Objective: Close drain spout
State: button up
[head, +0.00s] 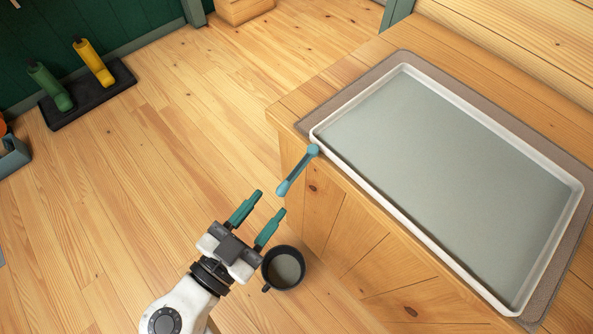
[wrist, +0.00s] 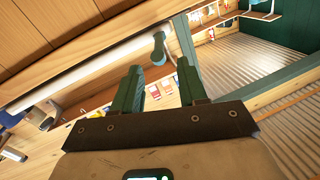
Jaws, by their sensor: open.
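The drain spout (head: 298,169) is a blue lever-like piece at the near left corner of a white-rimmed tray (head: 405,246). It juts out past the counter edge and points down and left in the head view. It also shows in the wrist view (wrist: 158,50), just beyond and between my fingertips. My gripper (head: 262,211) is open, with green fingers apart and nothing between them. It is a short way below and left of the spout's free end and does not appear to touch it.
The tray lies on a grey-brown mat (head: 400,58) on a wooden counter (head: 345,235). A dark mug (head: 284,268) with greyish contents is below, beside my gripper. A black rack (head: 88,94) with green and yellow handles stands at upper left. The wooden floor between is clear.

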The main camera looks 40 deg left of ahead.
aim_at(291, 176)
jog(key=w, duration=0.2)
jog(key=w+p, duration=0.1)
jog(key=w, duration=0.2)
jog(key=w+a, duration=0.1)
jog(key=w, duration=0.2)
jog(key=shift+w+p, duration=0.1)
jog(key=shift+p, duration=0.2)
jog(key=shift+c, duration=0.3)
grip_shut()
